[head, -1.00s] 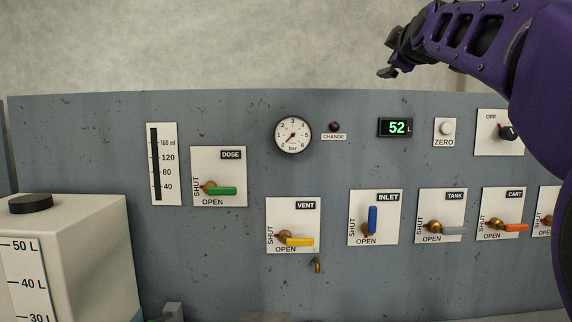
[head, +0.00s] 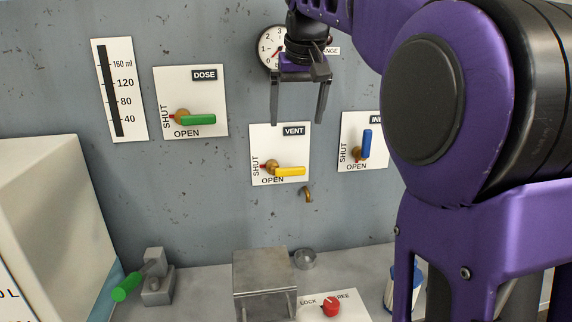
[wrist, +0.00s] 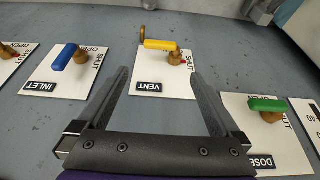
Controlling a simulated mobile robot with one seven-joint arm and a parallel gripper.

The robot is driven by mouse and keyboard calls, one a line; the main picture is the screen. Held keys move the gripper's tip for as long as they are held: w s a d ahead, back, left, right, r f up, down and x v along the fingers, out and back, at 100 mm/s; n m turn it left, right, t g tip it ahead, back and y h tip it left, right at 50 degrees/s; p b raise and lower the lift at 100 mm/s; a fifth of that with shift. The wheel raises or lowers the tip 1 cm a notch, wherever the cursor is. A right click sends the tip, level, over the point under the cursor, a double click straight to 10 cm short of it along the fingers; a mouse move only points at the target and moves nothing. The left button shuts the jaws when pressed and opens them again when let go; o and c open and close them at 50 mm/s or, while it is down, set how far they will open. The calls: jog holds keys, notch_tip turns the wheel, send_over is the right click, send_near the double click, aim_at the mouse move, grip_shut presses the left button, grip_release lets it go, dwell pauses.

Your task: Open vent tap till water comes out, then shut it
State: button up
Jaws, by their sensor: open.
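The vent tap (head: 289,171) has a yellow lever on a brass body, mounted on a white plate marked VENT, SHUT and OPEN. Its lever lies level, pointing right, and its small red tip faces the SHUT side. A brass spout (head: 307,194) hangs below the plate, and no water shows at it. My gripper (head: 297,118) is open and empty, fingers pointing down, in front of the wall at the top of the vent plate. In the wrist view the yellow lever (wrist: 161,45) lies beyond and between the fingertips, apart from them.
The green dose tap (head: 198,119) is left of the vent tap and the blue inlet tap (head: 367,143) is right. Below, the bench holds a metal block (head: 262,272), a small clear cup (head: 305,259) and a red lock knob (head: 331,306). My arm covers the right side.

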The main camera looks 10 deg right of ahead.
aim_at(291, 167)
jog(key=b+x, duration=0.2)
jog(key=x, duration=1.3)
jog(key=shift+w+b, duration=0.1)
jog(key=shift+b, duration=0.3)
jog(key=shift+r, duration=0.1)
grip_shut()
